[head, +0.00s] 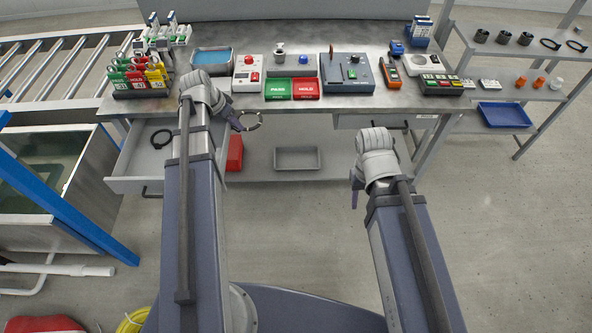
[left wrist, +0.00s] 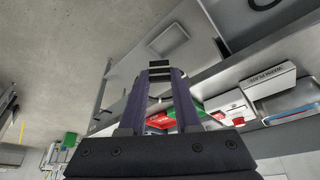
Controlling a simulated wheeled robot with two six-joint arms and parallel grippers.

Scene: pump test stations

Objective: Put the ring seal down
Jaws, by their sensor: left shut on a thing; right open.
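My left gripper (head: 240,122) is shut on the ring seal (head: 254,121), a thin ring that sticks out to the right of the fingers. It holds the ring in front of the workbench's front edge, to the right of the open drawer (head: 125,172). Another dark ring (head: 161,139) lies in the open drawer. My right gripper (head: 356,186) is open in front of the bench, further right, partly hidden by its own wrist.
The workbench (head: 300,52) carries a blue-lined tray (head: 212,57), a green PASS mat (head: 278,89), a red HOLD mat (head: 306,88) and a test unit (head: 346,72). A grey tray (head: 298,158) and a red bin (head: 235,153) sit on the lower shelf.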

